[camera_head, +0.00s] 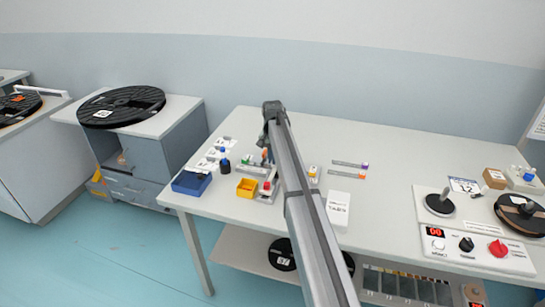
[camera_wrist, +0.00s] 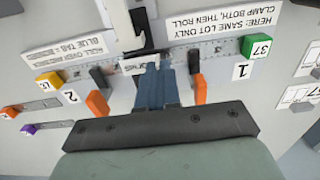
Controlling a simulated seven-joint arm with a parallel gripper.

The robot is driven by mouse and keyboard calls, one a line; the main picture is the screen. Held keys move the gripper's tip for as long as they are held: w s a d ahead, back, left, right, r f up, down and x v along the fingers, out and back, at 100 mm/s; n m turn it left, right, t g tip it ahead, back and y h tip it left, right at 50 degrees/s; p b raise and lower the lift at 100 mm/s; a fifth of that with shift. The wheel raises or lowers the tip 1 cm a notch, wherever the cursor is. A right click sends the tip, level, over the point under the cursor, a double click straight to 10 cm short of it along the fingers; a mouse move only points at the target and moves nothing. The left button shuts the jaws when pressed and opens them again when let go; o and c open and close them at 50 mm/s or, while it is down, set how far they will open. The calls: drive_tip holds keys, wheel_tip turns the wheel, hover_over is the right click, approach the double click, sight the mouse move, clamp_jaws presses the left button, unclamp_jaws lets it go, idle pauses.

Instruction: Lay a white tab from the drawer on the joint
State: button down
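Orange clamp levers stand on either side, one at left (camera_wrist: 97,103) and one at right (camera_wrist: 201,91). In the head view the open drawer (camera_head: 408,300) with several compartments is under the table.
A green 37 block (camera_wrist: 257,46) and a yellow block (camera_wrist: 48,80) sit at the rail's ends. On the table are a blue tray (camera_head: 190,183), a yellow bin (camera_head: 247,188), a white box (camera_head: 338,206) and a control panel (camera_head: 470,245). The table's back middle is clear.

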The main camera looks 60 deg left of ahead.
drive_tip(key=shift+f, duration=0.35)
drive_tip(key=c, duration=1.3)
unclamp_jaws()
drive_tip(key=shift+o, duration=0.2)
wheel_tip(320, 180, up, 14)
drive_tip(key=shift+f, duration=0.1)
